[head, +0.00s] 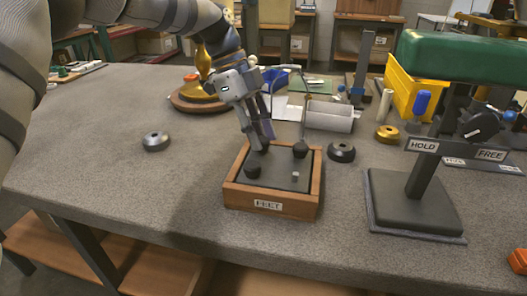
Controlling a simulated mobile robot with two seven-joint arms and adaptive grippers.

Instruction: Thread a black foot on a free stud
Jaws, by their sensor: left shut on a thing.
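A wooden tray labelled FEET (268,204) stands near the table's front edge with a dark inner plate. Two black feet show clear in it, one at the front left (252,170) and one at the back right (300,149). A small pale peg (295,175) stands bare at the front right. My left gripper (264,143) points down at the tray's back left corner, shut on what looks like a black foot, mostly hidden by the fingers. I cannot tell whether that foot is lifted. No free stud can be made out for sure. My right gripper is not in view.
A stand with HOLD and FREE plates (415,205) and a green top (455,62) rises at the right. The front left table is clear.

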